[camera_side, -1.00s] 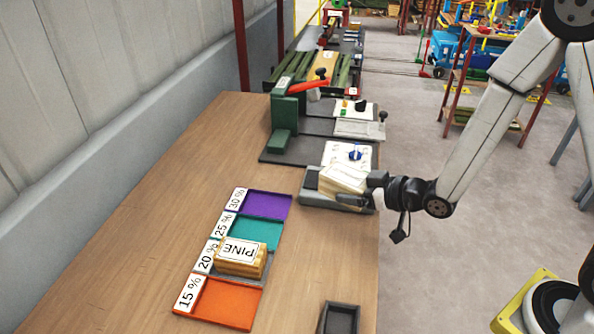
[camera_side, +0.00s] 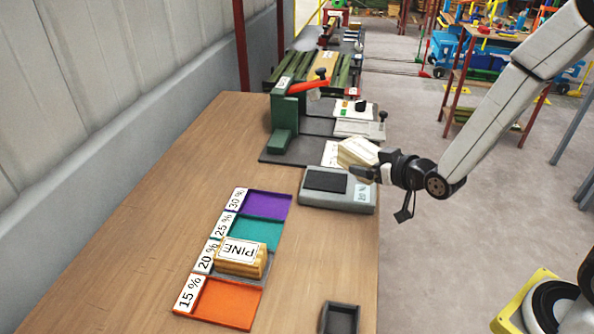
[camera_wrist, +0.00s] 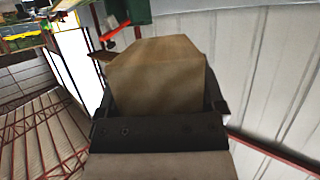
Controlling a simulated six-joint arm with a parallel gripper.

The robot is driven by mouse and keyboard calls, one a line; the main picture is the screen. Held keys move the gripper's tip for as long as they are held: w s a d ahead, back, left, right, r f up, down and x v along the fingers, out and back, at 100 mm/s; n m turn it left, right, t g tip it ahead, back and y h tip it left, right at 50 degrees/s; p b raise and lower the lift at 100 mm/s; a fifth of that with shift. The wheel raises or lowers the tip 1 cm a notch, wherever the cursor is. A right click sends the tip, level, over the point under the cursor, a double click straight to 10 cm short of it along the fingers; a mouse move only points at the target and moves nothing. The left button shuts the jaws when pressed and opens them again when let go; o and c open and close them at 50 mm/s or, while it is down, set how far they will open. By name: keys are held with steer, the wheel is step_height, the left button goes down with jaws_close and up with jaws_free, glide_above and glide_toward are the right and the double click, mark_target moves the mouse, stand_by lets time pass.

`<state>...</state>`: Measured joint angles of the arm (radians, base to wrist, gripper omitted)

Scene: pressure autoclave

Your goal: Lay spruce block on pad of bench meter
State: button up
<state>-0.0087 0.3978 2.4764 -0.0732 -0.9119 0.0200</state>
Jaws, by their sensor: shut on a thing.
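The spruce block (camera_side: 358,153) is a pale wooden block held in my gripper (camera_side: 366,172); its label is not readable here. My gripper is shut on it and holds it tilted, above and behind the bench meter (camera_side: 345,201). The block also fills the middle of the wrist view (camera_wrist: 158,82), between the jaws. The meter is a grey box with a dark pad (camera_side: 326,179) on top, which is bare. A small display with digits (camera_side: 361,193) shows on its right side, too small to read surely.
A block labelled PINE (camera_side: 240,256) lies in the 20 % tray. The orange 15 % (camera_side: 226,303), teal 25 % (camera_side: 255,232) and purple 30 % (camera_side: 266,205) trays are empty. A green press with a red lever (camera_side: 285,125) stands behind the meter. A dark open box (camera_side: 339,318) sits at the front.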

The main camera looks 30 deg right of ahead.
steer(key=s+a+f+n+g+y, duration=0.2)
steer(key=s+a+f+n+y, duration=0.1)
steer(key=a, duration=0.3)
steer(key=s+a+f+n+g+y, duration=0.1)
steer(key=s+a+f+n+y, duration=0.2)
steer(key=s+a+n+y, duration=0.2)
steer(key=shift+a+f+g+y, duration=0.2)
steer(key=shift+a+g+y, duration=0.15)
steer(key=shift+a, duration=0.9)
steer(key=shift+s+f, duration=0.1)
steer(key=shift+f, duration=0.05)
glide_above(338, 273)
steer(key=shift+a+f, duration=0.1)
steer(key=shift+f, duration=2.65)
steer(key=shift+f, duration=1.9)
steer(key=shift+f, duration=0.2)
steer(key=o, duration=1.1)
